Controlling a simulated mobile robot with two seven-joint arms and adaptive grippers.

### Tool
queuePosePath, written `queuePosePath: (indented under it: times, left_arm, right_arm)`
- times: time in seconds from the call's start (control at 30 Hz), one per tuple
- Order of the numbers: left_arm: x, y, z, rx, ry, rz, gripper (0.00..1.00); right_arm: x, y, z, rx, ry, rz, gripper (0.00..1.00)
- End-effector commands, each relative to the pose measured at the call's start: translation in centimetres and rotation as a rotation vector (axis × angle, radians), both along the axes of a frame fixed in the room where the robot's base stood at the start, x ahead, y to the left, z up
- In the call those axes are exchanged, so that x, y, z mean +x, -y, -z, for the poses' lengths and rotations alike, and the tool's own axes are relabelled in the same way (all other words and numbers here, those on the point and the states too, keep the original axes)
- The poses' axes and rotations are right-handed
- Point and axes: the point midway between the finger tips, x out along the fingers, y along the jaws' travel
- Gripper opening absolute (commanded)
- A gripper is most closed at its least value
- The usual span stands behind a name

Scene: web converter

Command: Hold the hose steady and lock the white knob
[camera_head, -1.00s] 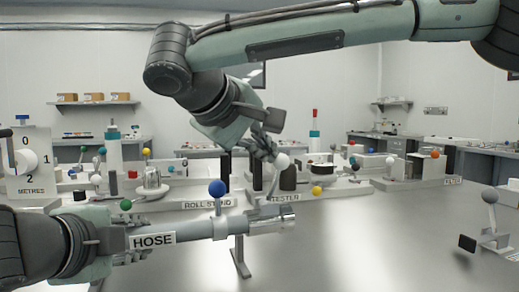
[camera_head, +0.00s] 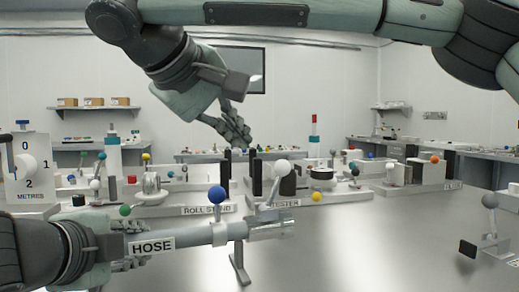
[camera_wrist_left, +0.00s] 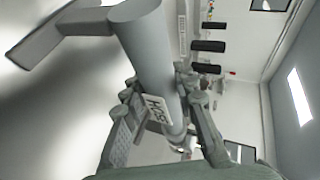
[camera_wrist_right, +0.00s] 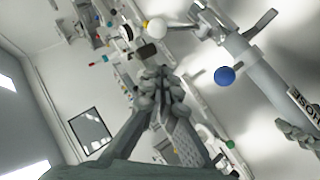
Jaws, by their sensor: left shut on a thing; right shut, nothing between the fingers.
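The grey hose (camera_head: 190,237), labelled HOSE, lies level across the front. My left gripper (camera_head: 128,245) is shut around its left part; the left wrist view shows the hose (camera_wrist_left: 152,55) between the fingers. A blue knob (camera_head: 217,195) stands on its collar. The white knob (camera_head: 282,168) tops a tilted lever at the metal coupling (camera_head: 270,228) on the hose's right end. My right gripper (camera_head: 237,135) is shut and empty, above and left of the white knob and apart from it. The right wrist view shows the white knob (camera_wrist_right: 156,29) past its fingertips.
A support stand (camera_head: 239,262) is under the hose near the coupling. Behind are the TESTER (camera_head: 287,203) and ROLL STAND (camera_head: 207,210) units with upright posts. A metres dial (camera_head: 28,165) stands at left. A grey-knobbed lever (camera_head: 490,202) stands at right.

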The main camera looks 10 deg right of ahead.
Motion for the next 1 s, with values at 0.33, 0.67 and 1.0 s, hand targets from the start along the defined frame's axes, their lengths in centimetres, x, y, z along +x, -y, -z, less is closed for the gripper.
queuePosePath:
  times: [0.33, 0.67, 1.0]
  left_arm:
    - [-0.1, 0.0, 1.2, 0.010, -0.028, -0.002, 0.00]
    - [-0.1, 0.0, 1.1, 0.009, -0.029, -0.002, 0.00]
    - [-0.1, 0.0, 0.7, 0.009, -0.029, -0.001, 0.00]
  right_arm:
    - [-3.6, -3.6, -2.6, 0.000, 0.002, -0.001, 0.00]
    - [-4.0, -4.0, -3.0, 0.000, 0.002, -0.001, 0.00]
    - [-4.0, -4.0, -3.7, 0.001, 0.002, -0.001, 0.00]
